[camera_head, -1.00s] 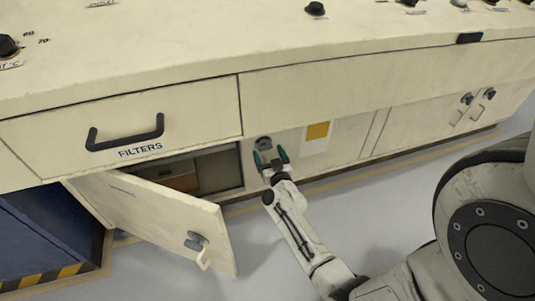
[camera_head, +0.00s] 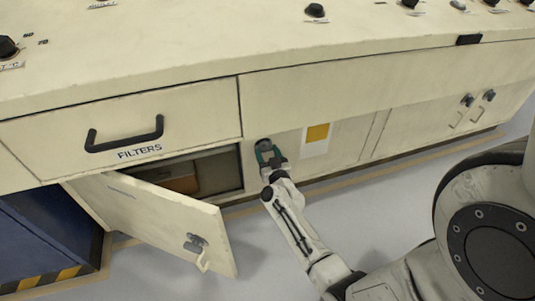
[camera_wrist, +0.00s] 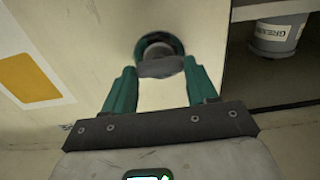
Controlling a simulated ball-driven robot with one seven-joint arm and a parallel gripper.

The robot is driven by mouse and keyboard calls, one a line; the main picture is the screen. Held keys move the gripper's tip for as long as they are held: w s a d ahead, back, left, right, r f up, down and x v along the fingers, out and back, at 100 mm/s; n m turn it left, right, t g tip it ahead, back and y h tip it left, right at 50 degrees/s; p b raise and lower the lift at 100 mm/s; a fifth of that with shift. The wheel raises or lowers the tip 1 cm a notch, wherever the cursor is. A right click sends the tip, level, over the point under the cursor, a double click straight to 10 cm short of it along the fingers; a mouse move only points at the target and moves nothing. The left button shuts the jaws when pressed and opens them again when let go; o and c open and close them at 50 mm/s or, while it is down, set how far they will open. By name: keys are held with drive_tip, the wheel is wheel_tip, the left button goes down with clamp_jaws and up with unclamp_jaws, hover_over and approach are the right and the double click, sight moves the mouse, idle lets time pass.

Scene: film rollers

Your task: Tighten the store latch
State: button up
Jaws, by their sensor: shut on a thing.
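A dark grey round latch knob (camera_head: 264,144) sits on the cream cabinet front, just right of the open compartment; I take it as the store latch, though no label on it is readable. In the wrist view its flat grip bar (camera_wrist: 161,67) lies crosswise. My gripper (camera_head: 269,154), with green fingers, is shut on this knob. In the wrist view my gripper (camera_wrist: 160,60) has one finger at each side of the knob, and the tips partly cover its rim.
A cabinet door (camera_head: 150,218) with its own handle (camera_head: 198,247) hangs open left of my arm. The open compartment (camera_head: 218,170) holds a brown box (camera_head: 178,178); the wrist view shows a grey tin (camera_wrist: 276,35). A FILTERS drawer (camera_head: 125,127) is above. A yellow label (camera_head: 318,132) is right of the knob.

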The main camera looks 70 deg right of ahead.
drive_tip(key=shift+c, duration=0.6)
drive_tip(key=m, duration=0.8)
drive_tip(key=shift+s+f+m, duration=0.1)
drive_tip(key=shift+m, duration=0.3)
drive_tip(key=m+b, duration=0.1)
drive_tip(key=m, duration=0.3)
drive_tip(key=shift+f, duration=0.1)
drive_tip(key=shift+d+m, duration=0.1)
drive_tip(key=shift+m, duration=2)
drive_tip(key=shift+b, duration=0.3)
